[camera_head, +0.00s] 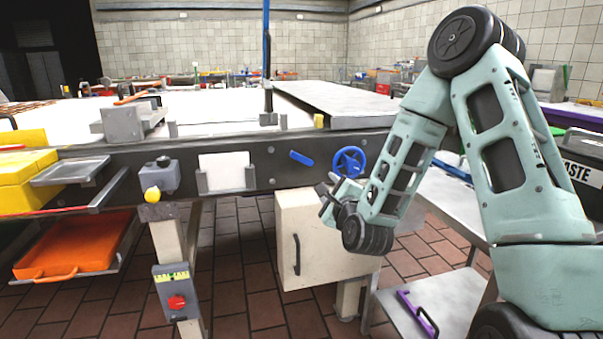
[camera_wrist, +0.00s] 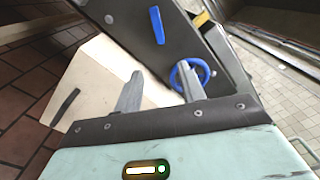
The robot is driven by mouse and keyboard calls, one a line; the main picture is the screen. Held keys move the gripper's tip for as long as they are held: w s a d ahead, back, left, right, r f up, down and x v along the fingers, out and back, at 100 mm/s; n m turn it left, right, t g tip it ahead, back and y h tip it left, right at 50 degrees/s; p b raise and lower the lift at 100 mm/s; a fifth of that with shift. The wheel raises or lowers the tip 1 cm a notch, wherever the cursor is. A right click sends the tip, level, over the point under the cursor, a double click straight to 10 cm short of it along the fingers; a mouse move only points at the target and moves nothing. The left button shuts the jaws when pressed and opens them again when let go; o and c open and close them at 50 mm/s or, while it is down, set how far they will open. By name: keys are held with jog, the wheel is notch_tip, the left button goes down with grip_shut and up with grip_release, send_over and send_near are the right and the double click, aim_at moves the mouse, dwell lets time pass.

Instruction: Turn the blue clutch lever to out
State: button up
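The blue clutch lever (camera_head: 301,158) is a short blue bar on the dark side panel of the machine. It slants down to the right in the head view. It also shows in the wrist view (camera_wrist: 157,26), beyond my fingertips. My gripper (camera_head: 325,200) is below and to the right of the lever, in front of the panel and apart from the lever. In the wrist view its two grey fingers (camera_wrist: 160,80) are spread with nothing between them.
A blue handwheel (camera_head: 349,161) sits right of the lever, close to my arm. A cream cabinet (camera_head: 300,240) hangs below the panel. Left are a white plate (camera_head: 224,171), a grey box with a yellow knob (camera_head: 160,178) and a red button box (camera_head: 177,290).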

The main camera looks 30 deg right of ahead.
aim_at(308, 163)
jog(key=x, duration=1.6)
jog(key=shift+w+d+b, duration=0.1)
jog(key=shift+w+b, duration=0.1)
jog(key=shift+b, duration=0.15)
grip_shut()
